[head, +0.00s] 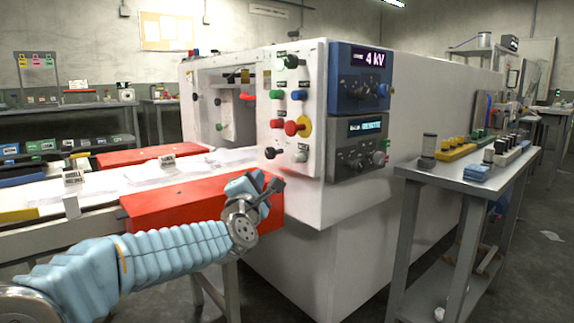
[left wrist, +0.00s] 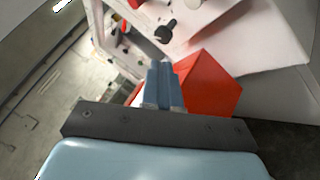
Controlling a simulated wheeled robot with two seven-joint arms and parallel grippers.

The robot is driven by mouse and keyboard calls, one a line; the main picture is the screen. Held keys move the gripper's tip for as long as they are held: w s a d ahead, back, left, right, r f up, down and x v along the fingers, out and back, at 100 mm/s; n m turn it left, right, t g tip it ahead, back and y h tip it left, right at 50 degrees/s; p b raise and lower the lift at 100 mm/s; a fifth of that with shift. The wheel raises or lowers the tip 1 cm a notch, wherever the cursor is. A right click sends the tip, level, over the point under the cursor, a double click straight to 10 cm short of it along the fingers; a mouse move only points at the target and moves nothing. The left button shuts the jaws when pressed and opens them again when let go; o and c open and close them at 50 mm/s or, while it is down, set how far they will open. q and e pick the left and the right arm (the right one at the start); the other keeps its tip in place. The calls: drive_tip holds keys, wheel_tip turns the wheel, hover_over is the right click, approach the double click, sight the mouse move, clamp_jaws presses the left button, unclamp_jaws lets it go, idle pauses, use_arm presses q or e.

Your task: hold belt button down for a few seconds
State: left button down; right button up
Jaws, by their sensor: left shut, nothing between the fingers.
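The white control panel (head: 293,110) on the machine carries a black knob at the top, a green button (head: 276,94), a blue button (head: 299,95), a red button (head: 276,123) and a red mushroom button on yellow (head: 291,128). Lower down are a black lever knob (head: 269,153) and a white button (head: 300,157). The labels are too small to read, so I cannot tell which is the belt button. My left gripper (head: 273,188) is shut and empty, below the panel and apart from it. In the left wrist view its fingers (left wrist: 163,72) point toward the black knob (left wrist: 165,32). My right gripper is out of view.
A red guard (head: 170,205) lies along the conveyor's near side, close behind my left gripper. A small table (head: 450,177) with spools stands at the right. Instrument boxes (head: 358,78) sit right of the panel. Floor between machine and table is open.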

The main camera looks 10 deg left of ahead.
sight(298, 158)
use_arm(q)
drive_tip(key=shift+s+a+r+n+y, duration=0.2)
drive_tip(key=shift+a+r+n, duration=0.05)
drive_tip(key=shift+r, duration=0.25)
drive_tip(key=shift+s+a+r+n+y, duration=0.15)
drive_tip(key=shift+a+r+n+y, duration=0.1)
drive_tip(key=shift+r, duration=0.25)
drive_tip(key=shift+w+d, duration=0.1)
drive_tip(key=shift+d, duration=0.05)
drive_tip(key=w+d+p, duration=0.4)
drive_tip(key=w+d, duration=0.1)
drive_tip(key=w, duration=0.1)
drive_tip(key=shift+w, duration=0.4)
drive_tip(key=shift+w+d, duration=0.1)
drive_tip(key=shift+d, duration=0.05)
idle(1.2)
drive_tip(key=shift+w+d, duration=0.2)
drive_tip(key=shift+w, duration=0.05)
